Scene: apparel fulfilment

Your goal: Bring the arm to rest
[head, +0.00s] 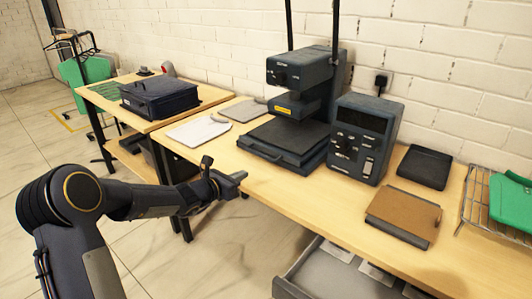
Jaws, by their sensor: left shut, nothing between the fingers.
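My left arm comes in from the lower left and reaches toward the front edge of the wooden table (262,185). My left gripper (240,178) is shut and empty, beside the table's front edge in the picture. Its height against the tabletop is hard to tell. My right gripper and right arm do not show.
A dark press (285,140) and a control box (364,137) stand on the table. A brown-topped pad (404,213), a black tray (424,166) and a wire rack (480,205) with green cloth lie to the right. An open drawer (330,275) juts out below.

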